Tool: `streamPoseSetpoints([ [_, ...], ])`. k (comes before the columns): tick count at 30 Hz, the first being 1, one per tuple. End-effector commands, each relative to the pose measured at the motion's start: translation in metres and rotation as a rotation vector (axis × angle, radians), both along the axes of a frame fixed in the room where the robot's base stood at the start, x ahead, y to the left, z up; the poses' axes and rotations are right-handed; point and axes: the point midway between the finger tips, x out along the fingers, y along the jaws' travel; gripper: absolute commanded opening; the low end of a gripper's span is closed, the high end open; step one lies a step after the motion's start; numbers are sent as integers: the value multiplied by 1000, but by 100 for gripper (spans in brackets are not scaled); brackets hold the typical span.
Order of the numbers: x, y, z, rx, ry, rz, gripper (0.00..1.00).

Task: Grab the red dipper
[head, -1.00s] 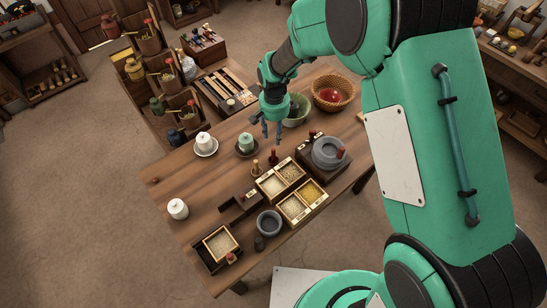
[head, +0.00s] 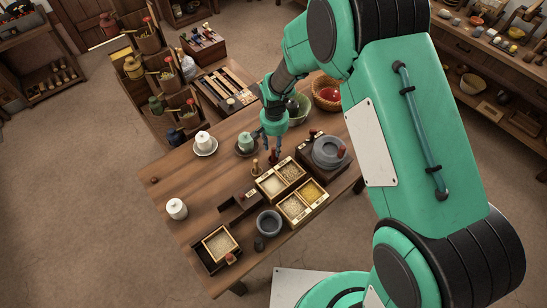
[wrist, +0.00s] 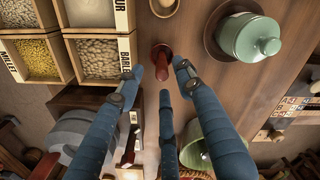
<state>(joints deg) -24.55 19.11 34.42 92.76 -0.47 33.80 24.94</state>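The red dipper (head: 274,157) stands on the wooden table behind the grain boxes in the head view, small and partly hidden by my fingers. In the wrist view the red dipper (wrist: 162,62) shows as a dark red, rounded stem between my fingertips. My gripper (head: 275,147) is just above it, pointing down. In the wrist view my gripper (wrist: 159,77) has its blue-grey fingers spread, one to each side of the dipper and one below it. Gaps show between the fingers and the dipper, so it is not held.
Compartmented grain boxes (head: 279,173) stand close in front. A pale wooden piece (head: 255,168) and a green lidded jar (head: 245,142) are nearby. A grey stone quern (head: 327,152) stands to the right, a green bowl (head: 300,108) behind.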

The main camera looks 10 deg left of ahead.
Motion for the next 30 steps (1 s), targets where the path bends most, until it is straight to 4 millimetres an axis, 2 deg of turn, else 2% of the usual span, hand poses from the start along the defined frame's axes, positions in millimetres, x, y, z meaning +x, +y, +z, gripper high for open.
streamPoseSetpoints([
  [11,0,0,-2,0,1,0,36],
  [24,0,3,-46,-1,2,0,36],
  [30,0,4,-53,0,0,0,36],
])
